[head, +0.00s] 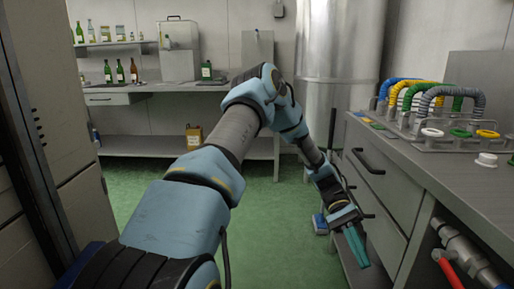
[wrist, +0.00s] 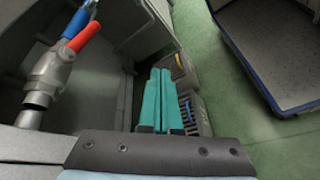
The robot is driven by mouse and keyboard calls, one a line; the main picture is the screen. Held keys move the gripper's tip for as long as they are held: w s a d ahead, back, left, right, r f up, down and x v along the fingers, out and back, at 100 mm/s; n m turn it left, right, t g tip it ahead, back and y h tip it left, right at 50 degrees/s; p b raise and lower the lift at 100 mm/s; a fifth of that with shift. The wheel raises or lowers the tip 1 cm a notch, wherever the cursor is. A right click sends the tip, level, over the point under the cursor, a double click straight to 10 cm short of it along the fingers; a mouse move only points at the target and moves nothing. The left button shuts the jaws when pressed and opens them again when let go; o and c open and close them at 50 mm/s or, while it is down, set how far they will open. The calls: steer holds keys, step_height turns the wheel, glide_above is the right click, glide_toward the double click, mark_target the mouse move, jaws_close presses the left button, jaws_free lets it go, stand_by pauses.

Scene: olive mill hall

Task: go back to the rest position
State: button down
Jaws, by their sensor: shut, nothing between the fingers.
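My gripper (head: 357,246) hangs low at the right in the head view, pointing down beside the front of the grey counter on the right. Its teal fingers lie together with nothing between them. In the wrist view the closed gripper (wrist: 159,88) reaches up the middle of the picture. My arm stretches forward from the bottom of the head view and bends down at the far end.
The counter (head: 468,185) on the right carries a rack of coloured hoses (head: 430,97). A red-handled valve (head: 452,268) sits below it; its red handle (wrist: 82,41) shows in the wrist view. A back bench (head: 150,87) holds bottles. Green floor (head: 275,230) is open left of my gripper.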

steer(key=w+a+r+n+t+y, duration=0.1)
steer(key=w+a+r+n+t, duration=0.3)
steer(key=a, duration=0.6)
steer(key=s+a+r+t, duration=0.1)
steer(key=a+r+t, duration=0.2)
steer(key=a+t, duration=0.55)
steer(key=w+a+r+n+t+y, duration=0.1)
steer(key=w+a+r+n+t, duration=0.15)
steer(key=a, duration=1.05)
step_height(320, 180, up, 17)
steer(key=p, duration=1.6)
steer(key=shift+s+a, duration=0.15)
steer(key=shift+s, duration=0.3)
steer(key=shift+m, duration=0.25)
